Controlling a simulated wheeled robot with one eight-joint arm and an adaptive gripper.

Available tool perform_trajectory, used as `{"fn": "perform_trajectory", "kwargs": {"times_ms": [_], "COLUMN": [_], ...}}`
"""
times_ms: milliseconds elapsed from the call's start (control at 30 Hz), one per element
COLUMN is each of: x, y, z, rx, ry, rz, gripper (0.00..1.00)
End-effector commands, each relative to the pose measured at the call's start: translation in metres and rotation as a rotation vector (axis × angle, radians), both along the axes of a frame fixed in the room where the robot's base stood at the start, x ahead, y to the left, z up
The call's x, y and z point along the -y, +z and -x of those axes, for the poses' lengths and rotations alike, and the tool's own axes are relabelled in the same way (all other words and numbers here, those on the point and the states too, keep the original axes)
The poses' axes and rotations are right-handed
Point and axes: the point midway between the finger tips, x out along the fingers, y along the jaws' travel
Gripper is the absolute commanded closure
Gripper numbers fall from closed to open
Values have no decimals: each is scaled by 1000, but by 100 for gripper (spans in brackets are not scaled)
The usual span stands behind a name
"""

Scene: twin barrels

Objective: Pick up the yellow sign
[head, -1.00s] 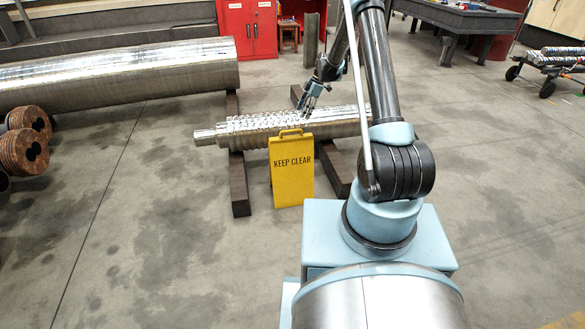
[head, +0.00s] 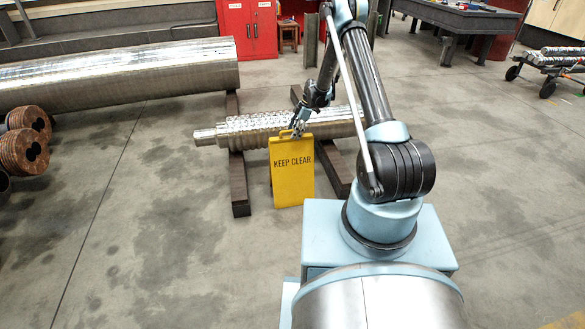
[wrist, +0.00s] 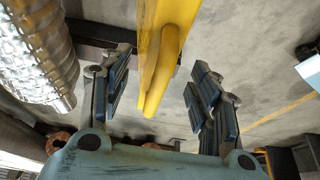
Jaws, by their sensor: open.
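The yellow sign (head: 293,180) reads "KEEP CLEAR" and stands upright on the concrete floor in front of a ribbed metal shaft. My gripper (head: 299,127) is at the sign's top, by its handle. In the wrist view the sign's yellow handle (wrist: 162,70) reaches in between the two fingers of my gripper (wrist: 158,95). The fingers are apart, with a gap on each side of the handle. In the head view my gripper partly hides the handle.
The ribbed shaft (head: 240,131) lies on dark beams (head: 238,185) just behind the sign. A large metal cylinder (head: 120,75) lies at the back left, with rusty pipe ends (head: 24,150) near it. The floor left of and before the sign is clear.

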Motion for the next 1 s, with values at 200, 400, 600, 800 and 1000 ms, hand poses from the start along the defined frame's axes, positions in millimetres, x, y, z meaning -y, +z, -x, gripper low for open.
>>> {"fn": "perform_trajectory", "kwargs": {"times_ms": [200,400,600,800,1000], "x": [-4,-12,-18,-18,-18], "y": [-11,-35,-49,-49,-49], "z": [0,0,2,2,2], "rx": [0,0,1,0,0], "ry": [0,0,0,-1,-1], "rz": [0,0,0,0,0], "gripper": [44,44,44,48,94]}}
